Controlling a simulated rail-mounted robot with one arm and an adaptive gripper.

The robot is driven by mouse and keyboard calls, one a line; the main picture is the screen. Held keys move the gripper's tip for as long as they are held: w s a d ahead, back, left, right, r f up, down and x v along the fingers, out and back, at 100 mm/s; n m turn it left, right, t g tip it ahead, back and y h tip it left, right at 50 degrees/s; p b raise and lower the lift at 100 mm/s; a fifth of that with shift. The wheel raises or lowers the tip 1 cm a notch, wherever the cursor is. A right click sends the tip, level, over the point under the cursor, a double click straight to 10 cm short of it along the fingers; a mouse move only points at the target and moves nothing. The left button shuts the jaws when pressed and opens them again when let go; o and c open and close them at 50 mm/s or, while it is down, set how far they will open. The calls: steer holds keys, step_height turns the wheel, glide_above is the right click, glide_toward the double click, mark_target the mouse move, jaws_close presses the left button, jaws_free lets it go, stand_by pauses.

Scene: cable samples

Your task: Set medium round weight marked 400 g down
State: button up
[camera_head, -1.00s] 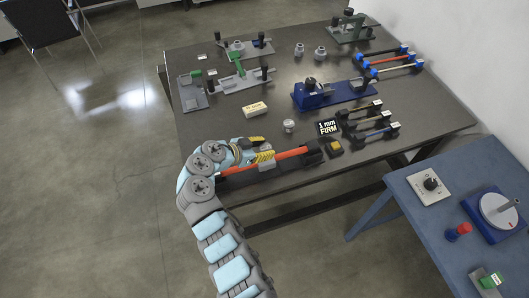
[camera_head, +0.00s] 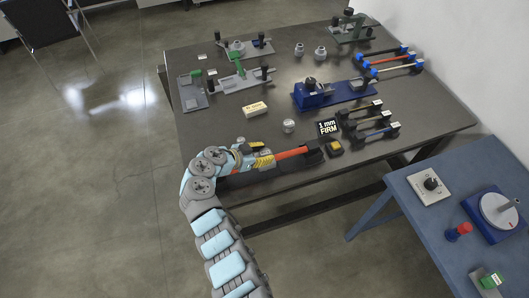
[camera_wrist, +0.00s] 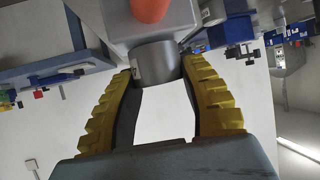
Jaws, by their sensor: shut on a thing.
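My gripper (camera_wrist: 157,75) has its yellow-ribbed fingers closed on a grey round weight (camera_wrist: 155,62). A small pale label shows on the weight's side, too small to read. In the wrist view a grey block and an orange rounded piece (camera_wrist: 150,10) lie just beyond the weight; I cannot tell whether the weight touches the block. The held weight cannot be made out there.
The dark table (camera_head: 220,128) has a small round weight (camera_head: 289,126), a cream block (camera_head: 254,108), a "1 mm FIRM" sign (camera_head: 328,128) and a yellow-topped block (camera_head: 333,147) nearby. A blue fixture (camera_head: 315,98) stands behind. Bare tabletop lies left of the cream block.

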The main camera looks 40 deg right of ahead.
steer(key=shift+f, duration=0.1)
steer(key=o, duration=1.2)
steer(key=shift+c, duration=0.2)
steer(key=shift+r, duration=0.25)
steer(key=v, duration=1.2)
steer(key=shift+f+b, duration=0.15)
steer(key=shift+b, duration=0.15)
